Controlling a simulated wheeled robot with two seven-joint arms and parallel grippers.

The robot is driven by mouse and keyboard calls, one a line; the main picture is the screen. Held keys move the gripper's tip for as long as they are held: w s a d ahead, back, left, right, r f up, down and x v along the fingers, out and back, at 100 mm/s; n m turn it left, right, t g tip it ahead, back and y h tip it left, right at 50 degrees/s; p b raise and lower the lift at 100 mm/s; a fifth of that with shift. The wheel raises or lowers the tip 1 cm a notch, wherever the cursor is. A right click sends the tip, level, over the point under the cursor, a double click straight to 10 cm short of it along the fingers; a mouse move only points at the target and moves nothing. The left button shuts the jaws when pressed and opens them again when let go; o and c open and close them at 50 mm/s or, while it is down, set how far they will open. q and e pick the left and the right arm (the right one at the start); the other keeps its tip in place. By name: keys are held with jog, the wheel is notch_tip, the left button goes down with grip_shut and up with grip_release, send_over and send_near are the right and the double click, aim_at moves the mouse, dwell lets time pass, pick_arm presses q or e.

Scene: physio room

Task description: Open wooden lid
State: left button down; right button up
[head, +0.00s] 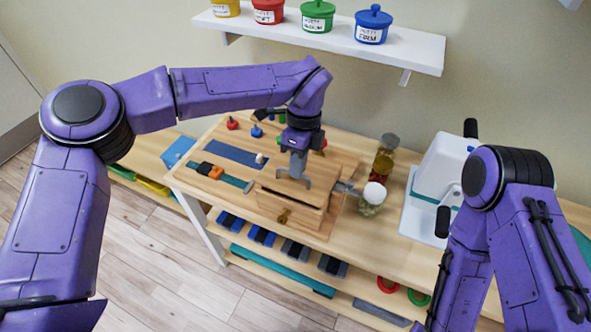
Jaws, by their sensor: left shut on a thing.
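A wooden box (291,215) stands on the wooden bench top, with a small brass-coloured latch (284,216) on its front. Its wooden lid (316,193) shows at the top, with a dark slit along the front below it. My left gripper (293,181) points down at the lid from above and is shut on it; the gripped edge is small and partly hidden by the fingers. How far the lid is raised is hard to tell.
Jars (373,196) stand right of the box, beside a white machine with black handles (436,190). Left of the box lie a blue strip (235,155) and small coloured pegs. A wall shelf (412,50) holds several putty tubs.

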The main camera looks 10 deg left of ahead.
pick_arm(q)
jog(key=w+r, duration=0.1)
jog(key=w+r+p, duration=0.1)
jog(key=r, duration=0.1)
jog(key=shift+w+d, duration=0.2)
jog(key=shift+d, duration=0.15)
jog(key=shift+w+d+r, duration=0.25)
jog(key=shift+w+r, duration=0.15)
jog(key=shift+w, duration=0.35)
jog(key=c, duration=1.5)
grip_release()
jog(key=shift+f, duration=0.1)
jog(key=o, duration=0.3)
jog(key=shift+w+d+f, duration=0.1)
jog(key=shift+w+d, duration=0.05)
jog(key=shift+w, duration=0.15)
notch_tip(320, 180, up, 10)
jog(key=w, duration=0.2)
jog(key=shift+w+d+r, duration=0.2)
jog(key=shift+w+d, duration=0.1)
jog(key=shift+d, duration=0.05)
